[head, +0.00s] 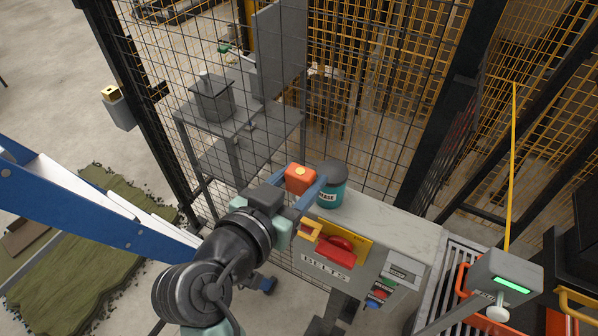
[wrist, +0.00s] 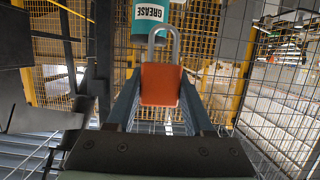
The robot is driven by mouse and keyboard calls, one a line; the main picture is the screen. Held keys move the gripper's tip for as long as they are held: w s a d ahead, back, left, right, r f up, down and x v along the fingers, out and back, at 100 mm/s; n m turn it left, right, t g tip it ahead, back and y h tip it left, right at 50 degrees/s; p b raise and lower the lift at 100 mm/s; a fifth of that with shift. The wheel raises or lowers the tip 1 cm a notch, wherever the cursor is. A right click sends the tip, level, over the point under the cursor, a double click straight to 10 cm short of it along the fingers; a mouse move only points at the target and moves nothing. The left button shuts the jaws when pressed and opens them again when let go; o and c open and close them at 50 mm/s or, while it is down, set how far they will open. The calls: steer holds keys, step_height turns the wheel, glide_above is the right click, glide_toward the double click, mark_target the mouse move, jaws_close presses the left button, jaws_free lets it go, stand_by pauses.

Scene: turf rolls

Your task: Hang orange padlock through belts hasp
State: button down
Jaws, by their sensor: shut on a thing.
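The orange padlock (head: 300,180) is between the blue fingers of my gripper (head: 297,187), which is shut on its body. In the wrist view the padlock (wrist: 160,86) stands out past my fingertips (wrist: 160,95), its open-looking grey shackle loop pointing away from me. In the head view the shackle cannot be made out. The belts hasp seems to be the yellow bracket (head: 309,229) at the left of a yellow plate with a red handle (head: 339,250), above the "BELTS" lettering. The padlock is apart from it, higher in the picture; my forearm and hand are close to its left.
A teal grease tub (head: 331,194) stands on the grey bench top (head: 385,217), just right of the padlock. Mesh fencing (head: 350,110) runs behind. A grey box with a green light (head: 507,278) and small coloured buttons (head: 378,293) are to the right.

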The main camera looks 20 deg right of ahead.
steer(key=shift+s+d+r, duration=0.1)
steer(key=shift+s+d, duration=0.1)
steer(key=shift+s, duration=0.1)
steer(key=shift+w+f+b, duration=0.15)
steer(key=shift+f+b, duration=0.3)
steer(key=shift+b, duration=0.05)
step_height(320, 180, down, 5)
steer(key=b, duration=0.4)
steer(key=shift+f+b, duration=0.1)
steer(key=shift+b, duration=0.55)
stand_by(1.3)
steer(key=shift+f+b, duration=0.3)
steer(key=shift+f, duration=0.05)
steer(key=shift+f+b, duration=1.9)
steer(key=shift+f, duration=0.2)
steer(key=shift+c, duration=1)
jaws_free()
steer(key=shift+a, duration=0.15)
